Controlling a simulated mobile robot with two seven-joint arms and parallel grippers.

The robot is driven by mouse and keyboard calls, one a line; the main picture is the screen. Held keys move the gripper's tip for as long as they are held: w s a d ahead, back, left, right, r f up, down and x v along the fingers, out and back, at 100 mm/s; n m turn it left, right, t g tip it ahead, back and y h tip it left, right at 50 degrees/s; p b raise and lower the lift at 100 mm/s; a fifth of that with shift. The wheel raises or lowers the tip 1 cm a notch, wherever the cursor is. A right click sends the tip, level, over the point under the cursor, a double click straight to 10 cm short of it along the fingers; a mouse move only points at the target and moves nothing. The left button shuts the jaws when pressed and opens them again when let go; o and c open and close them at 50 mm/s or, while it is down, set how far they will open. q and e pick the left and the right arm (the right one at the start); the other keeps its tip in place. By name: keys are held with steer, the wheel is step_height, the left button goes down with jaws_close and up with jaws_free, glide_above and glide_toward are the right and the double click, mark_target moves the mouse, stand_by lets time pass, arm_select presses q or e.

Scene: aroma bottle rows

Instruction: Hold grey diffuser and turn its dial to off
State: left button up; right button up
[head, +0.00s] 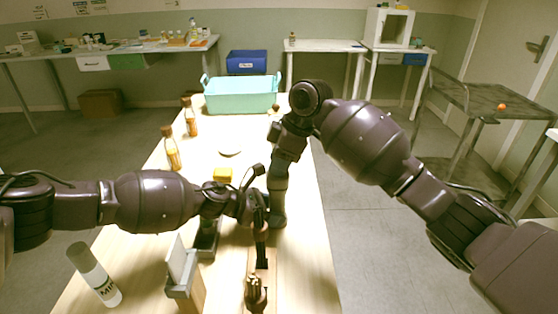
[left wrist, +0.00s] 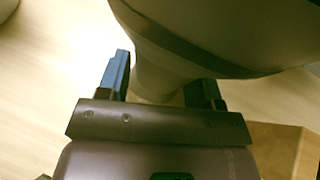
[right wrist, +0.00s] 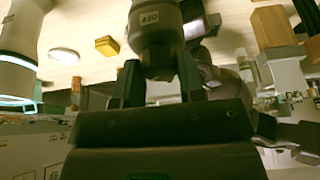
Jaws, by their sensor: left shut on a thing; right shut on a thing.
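The grey diffuser (head: 279,192) stands upright near the right side of the table, partly hidden by my arms. My right gripper (head: 278,160) reaches down from above, shut on its upper part. In the right wrist view a grey piece (right wrist: 157,58) sits between both fingers, with the word OFF (right wrist: 149,18) on the grey surface just beyond. My left gripper (head: 267,208) is low at its side. In the left wrist view its fingers (left wrist: 163,85) are shut around a narrow part below a wide grey body (left wrist: 225,35). The dial's setting cannot be read for certain.
Brown bottles (head: 171,150), a white disc (head: 230,152), a yellow block (head: 222,174) and a teal crate (head: 240,100) stand farther back.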

steer(key=shift+s+f+m+t+h, duration=0.1)
steer(key=shift+m+t, duration=0.25)
steer(key=shift+m, duration=0.6)
steer(key=shift+w+r+m+t+h, duration=0.1)
steer(key=shift+m+t, duration=0.2)
steer(key=shift+m, duration=0.7)
steer(key=shift+s+f+m+t+h, duration=0.1)
steer(key=shift+m+t, duration=0.25)
steer(key=shift+m, duration=0.6)
steer(key=o, duration=0.9)
steer(key=v, duration=1.2)
steer(key=shift+s, duration=0.15)
steer(key=shift+o, duration=0.2)
